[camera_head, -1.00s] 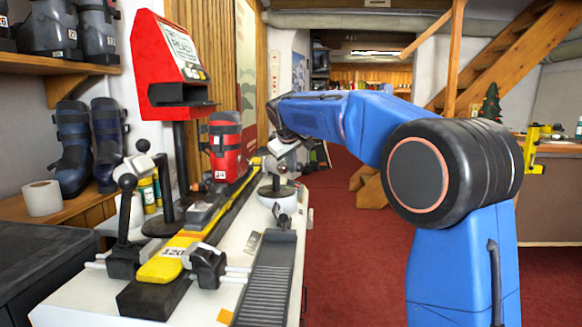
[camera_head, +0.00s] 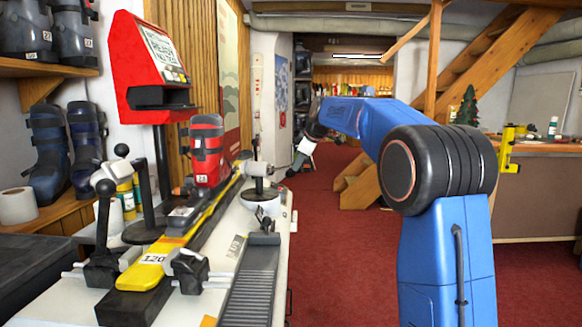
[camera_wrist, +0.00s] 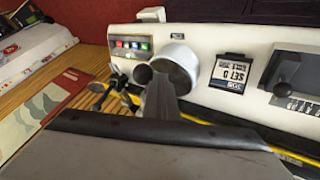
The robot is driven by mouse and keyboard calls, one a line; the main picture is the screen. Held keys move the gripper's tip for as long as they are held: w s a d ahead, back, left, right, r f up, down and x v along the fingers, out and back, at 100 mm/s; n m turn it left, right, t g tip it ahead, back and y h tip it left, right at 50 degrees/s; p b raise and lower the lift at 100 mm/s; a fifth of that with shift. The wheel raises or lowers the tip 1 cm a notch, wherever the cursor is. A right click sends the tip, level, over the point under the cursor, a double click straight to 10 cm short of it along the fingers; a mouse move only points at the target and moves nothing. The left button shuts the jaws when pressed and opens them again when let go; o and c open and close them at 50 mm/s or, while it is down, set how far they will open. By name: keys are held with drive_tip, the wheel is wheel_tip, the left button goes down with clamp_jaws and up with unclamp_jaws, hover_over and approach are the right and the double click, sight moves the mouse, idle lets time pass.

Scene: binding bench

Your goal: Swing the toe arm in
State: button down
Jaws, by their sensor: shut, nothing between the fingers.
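The toe arm is not clear to me; a likely candidate is the black post (camera_head: 257,165) with a disc, on a white round base at the bench's right edge in the head view. In the wrist view my gripper (camera_wrist: 161,92) shows as a grey wedge in front of a white cylinder (camera_wrist: 176,65) on a white panel. Whether it touches the cylinder I cannot tell. A red boot (camera_head: 207,150) stands on the yellow ski (camera_head: 160,262).
A red display unit (camera_head: 155,70) stands at the back left of the bench. Black-knobbed clamps (camera_head: 103,255) hold the near end of the ski. A ribbed black strip (camera_head: 252,285) lies at front right.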

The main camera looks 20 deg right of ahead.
drive_tip(key=w+d+n+y, duration=0.1)
drive_tip(key=w+d+n, duration=0.1)
drive_tip(key=w+d, duration=0.2)
drive_tip(key=shift+w+d+n+g+y, duration=0.15)
drive_tip(key=shift+w+n+g+y, duration=0.15)
drive_tip(key=shift+w, duration=0.25)
drive_tip(key=shift+r, duration=0.1)
idle(0.4)
